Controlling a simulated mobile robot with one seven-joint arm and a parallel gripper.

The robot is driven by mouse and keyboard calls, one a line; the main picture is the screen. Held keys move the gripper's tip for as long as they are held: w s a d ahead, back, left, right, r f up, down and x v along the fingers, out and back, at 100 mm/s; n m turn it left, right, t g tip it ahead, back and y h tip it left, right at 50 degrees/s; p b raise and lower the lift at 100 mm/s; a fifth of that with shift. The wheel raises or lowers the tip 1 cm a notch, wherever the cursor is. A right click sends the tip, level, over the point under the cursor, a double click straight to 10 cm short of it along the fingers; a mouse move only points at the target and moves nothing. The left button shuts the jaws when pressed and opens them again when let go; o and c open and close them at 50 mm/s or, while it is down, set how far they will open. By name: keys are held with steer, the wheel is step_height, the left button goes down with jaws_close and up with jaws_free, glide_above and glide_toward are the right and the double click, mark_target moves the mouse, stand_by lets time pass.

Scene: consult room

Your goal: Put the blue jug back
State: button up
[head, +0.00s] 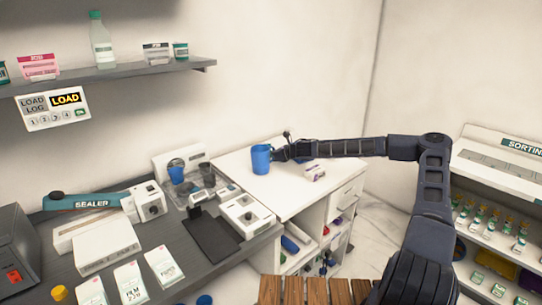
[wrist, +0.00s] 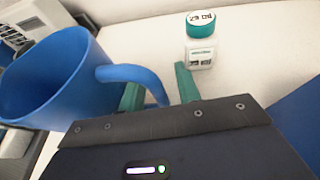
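The blue jug (head: 261,160) stands upright on the white cabinet top (head: 290,195) in the head view. In the wrist view the jug (wrist: 55,75) fills the left side, with its handle (wrist: 130,73) pointing toward my gripper (wrist: 160,92). The teal fingertips lie either side of the handle, the left one inside the loop and the right one outside. A gap shows between the handle and the right finger, so the gripper looks open. In the head view my gripper (head: 283,153) is just right of the jug, its fingers too small to make out.
A white bottle with a teal cap (wrist: 201,40) stands beyond the fingers. A small white-and-purple box (head: 315,173) lies near my arm. The dark counter (head: 165,260) at left holds a sealer (head: 90,201) and several devices. The cabinet top's front is clear.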

steer(key=v, duration=1.2)
